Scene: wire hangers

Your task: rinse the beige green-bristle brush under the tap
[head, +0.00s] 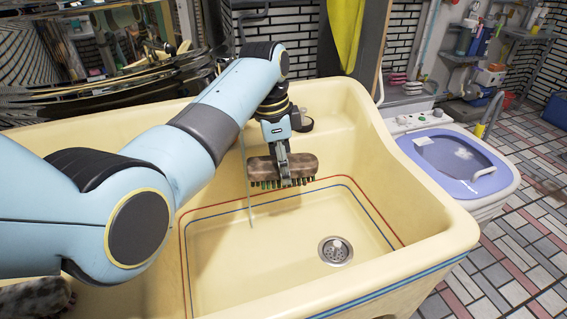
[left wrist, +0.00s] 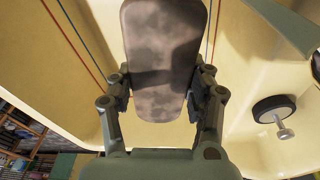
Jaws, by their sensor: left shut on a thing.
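The brush (head: 268,170), with a mottled beige-brown back and green bristles facing down, is held above the basin of the cream sink. My left gripper (head: 284,166) is shut across the brush's body. In the left wrist view the brush back (left wrist: 163,55) lies between the two fingers (left wrist: 163,92). A thin pale vertical line, like a water stream (head: 248,195), runs by the brush's left end; I cannot tell if they touch. The tap's spout is mostly hidden behind my left arm in the head view. My right gripper is out of view.
The cream sink (head: 430,205) has high walls and a metal drain (head: 335,250) at the front right of its basin. A dark knob (left wrist: 274,108) sits on its ledge. A mottled brown object (head: 35,298) lies bottom left.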

